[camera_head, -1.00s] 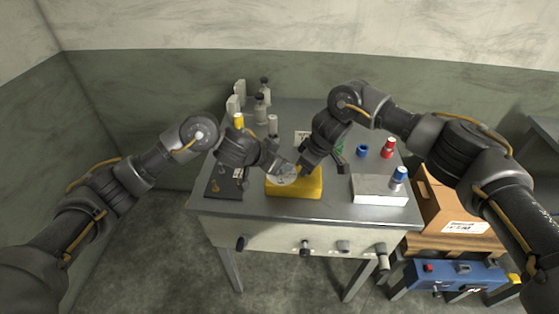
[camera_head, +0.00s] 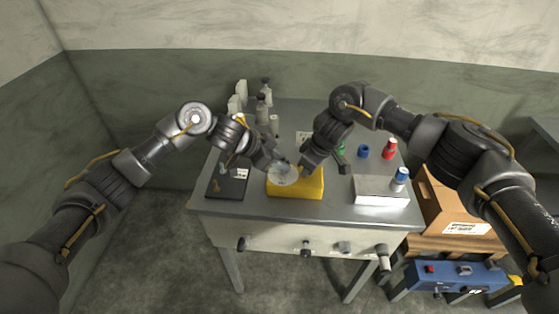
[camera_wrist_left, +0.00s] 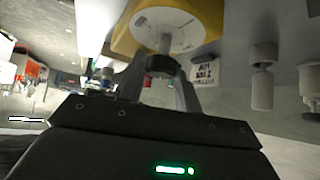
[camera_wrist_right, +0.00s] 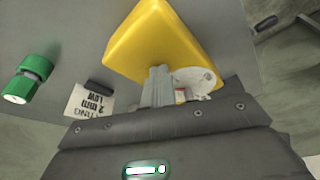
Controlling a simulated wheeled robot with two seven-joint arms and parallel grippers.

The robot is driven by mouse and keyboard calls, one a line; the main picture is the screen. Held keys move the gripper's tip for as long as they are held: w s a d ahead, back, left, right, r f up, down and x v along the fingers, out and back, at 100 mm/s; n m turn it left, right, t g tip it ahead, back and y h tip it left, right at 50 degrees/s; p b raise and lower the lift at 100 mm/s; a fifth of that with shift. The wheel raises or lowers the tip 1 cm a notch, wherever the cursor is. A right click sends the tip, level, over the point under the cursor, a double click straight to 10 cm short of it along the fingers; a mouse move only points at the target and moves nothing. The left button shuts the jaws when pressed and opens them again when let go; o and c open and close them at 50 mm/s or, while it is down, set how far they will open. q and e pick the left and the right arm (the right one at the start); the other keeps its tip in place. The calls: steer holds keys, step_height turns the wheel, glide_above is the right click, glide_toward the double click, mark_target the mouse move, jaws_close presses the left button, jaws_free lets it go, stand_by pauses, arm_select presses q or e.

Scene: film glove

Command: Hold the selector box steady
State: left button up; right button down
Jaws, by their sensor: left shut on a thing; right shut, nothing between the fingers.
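The selector box (camera_head: 297,188) is a yellow block on the table, with a round white dial (camera_head: 283,176) on one face. In the left wrist view the dial (camera_wrist_left: 185,34) carries a pale stem with a dark knob (camera_wrist_left: 160,66). My left gripper (camera_head: 281,165) is shut on this knob. My right gripper (camera_head: 304,168) is shut and empty at the back right of the box. In the right wrist view its closed fingers (camera_wrist_right: 159,82) overlap the edge of the yellow box (camera_wrist_right: 150,42); whether they touch it I cannot tell.
A black tray (camera_head: 228,187) lies left of the box. A white box (camera_head: 377,190) with a blue-capped bottle (camera_head: 400,177) stands right. Red (camera_head: 388,148), blue (camera_head: 363,152) and green (camera_wrist_right: 36,68) items sit behind. Pale bottles (camera_head: 263,112) stand at the back left.

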arm_select(q)
steer(key=m+g, duration=0.2)
steer(key=m, duration=0.1)
steer(key=shift+d+h, duration=0.2)
steer(key=shift+h, duration=0.2)
steer(key=shift+f+m+g, duration=0.15)
steer(key=shift+m+g, duration=1.75)
steer(key=shift+m, duration=0.3)
steer(key=o, duration=1)
steer(key=shift+w, duration=0.1)
steer(key=shift+c, duration=0.2)
steer(key=shift+a, duration=0.1)
steer(key=v, duration=1.2)
steer(key=shift+r, duration=0.2)
